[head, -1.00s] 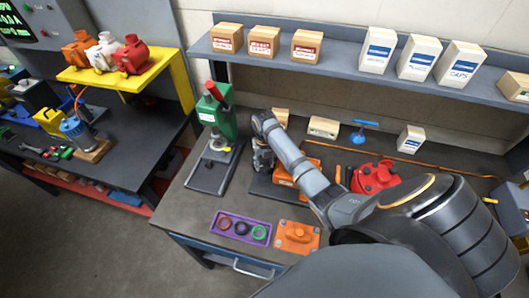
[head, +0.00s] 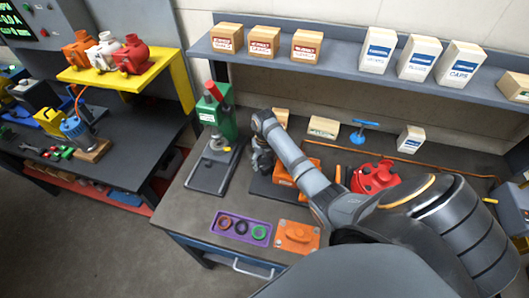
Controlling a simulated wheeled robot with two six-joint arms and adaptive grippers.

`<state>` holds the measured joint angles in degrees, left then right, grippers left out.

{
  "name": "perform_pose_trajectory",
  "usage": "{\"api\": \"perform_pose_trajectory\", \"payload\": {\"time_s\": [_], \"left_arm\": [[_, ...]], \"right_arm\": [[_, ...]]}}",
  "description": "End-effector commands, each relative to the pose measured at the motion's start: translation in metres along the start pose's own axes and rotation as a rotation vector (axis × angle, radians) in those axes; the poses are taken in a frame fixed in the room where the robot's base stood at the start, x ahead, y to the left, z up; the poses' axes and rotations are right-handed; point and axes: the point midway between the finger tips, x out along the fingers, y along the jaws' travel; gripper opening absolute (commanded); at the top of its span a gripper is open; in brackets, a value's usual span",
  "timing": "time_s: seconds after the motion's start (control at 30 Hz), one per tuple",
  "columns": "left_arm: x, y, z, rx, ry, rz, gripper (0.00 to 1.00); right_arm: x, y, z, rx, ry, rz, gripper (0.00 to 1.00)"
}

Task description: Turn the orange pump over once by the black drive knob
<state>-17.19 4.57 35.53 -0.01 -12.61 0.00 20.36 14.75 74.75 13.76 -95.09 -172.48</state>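An orange pump body (head: 284,178) sits on a dark base plate on the bench, largely covered by my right arm. My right gripper (head: 262,164) points down at the left side of this orange body, above the dark plate's left part. The black drive knob cannot be made out; the gripper and wrist cover that side. The fingertips are small and dark, so whether they are open or touching anything is unclear. My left gripper is out of view. Another orange pump (head: 79,50) stands on the yellow shelf beside a white and a red one.
A green press (head: 219,122) stands left of my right gripper. A purple tray (head: 217,232) with rings and an orange cover plate (head: 297,237) lie at the front edge. A red pump (head: 375,177) is right of my forearm. A shelf (head: 340,68) with boxes runs above.

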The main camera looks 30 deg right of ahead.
Motion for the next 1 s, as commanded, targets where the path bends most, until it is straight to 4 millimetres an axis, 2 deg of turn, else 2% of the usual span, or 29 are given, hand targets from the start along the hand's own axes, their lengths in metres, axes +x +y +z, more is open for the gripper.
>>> {"api": "perform_pose_trajectory", "payload": {"time_s": [0.27, 0.37, 0.73, 1.0], "left_arm": [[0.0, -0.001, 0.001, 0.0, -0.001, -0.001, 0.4], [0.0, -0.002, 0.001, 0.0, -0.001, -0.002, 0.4], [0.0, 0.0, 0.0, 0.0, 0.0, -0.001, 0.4], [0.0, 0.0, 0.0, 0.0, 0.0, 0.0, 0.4]], "right_arm": [[0.002, 0.0, -0.002, 0.0, 0.006, 0.0, 0.64], [-0.004, 0.0, -0.001, 0.0, 0.005, 0.0, 0.64], [-0.064, 0.0, 0.0, 0.0, 0.001, 0.0, 0.64], [-0.079, 0.001, -0.001, 0.0, 0.004, 0.001, 0.64]]}}
